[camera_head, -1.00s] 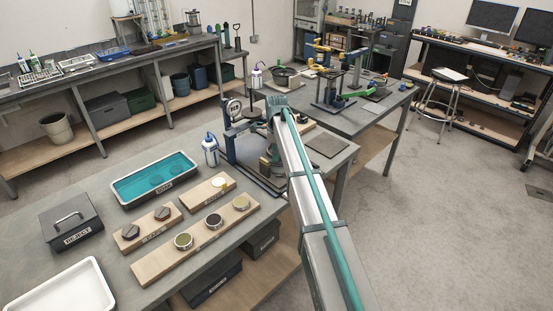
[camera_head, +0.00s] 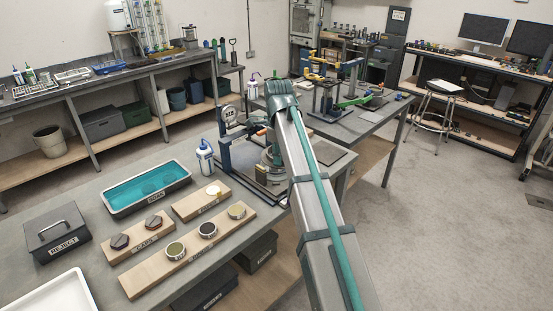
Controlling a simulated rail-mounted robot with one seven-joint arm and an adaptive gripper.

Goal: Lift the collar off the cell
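A bench frame with a dark blue upright (camera_head: 225,152) and a round dial gauge (camera_head: 229,113) stands at the near bench's far right end. A grey-green round body (camera_head: 271,156), possibly the cell, sits on the frame's dark base, partly covered by my arm. I cannot make out the collar as a separate part. My arm runs up from the bottom of the picture to a teal joint above and beside the frame. My gripper is hidden behind the arm, so its fingers and anything in them do not show.
A white-and-blue bottle (camera_head: 205,158) stands left of the frame. A teal-filled tray (camera_head: 146,187), wooden boards with round pieces (camera_head: 190,247), a black REJECT box (camera_head: 57,233) and a white tray (camera_head: 50,295) cover the near bench. A second bench with lever frames (camera_head: 335,85) lies behind.

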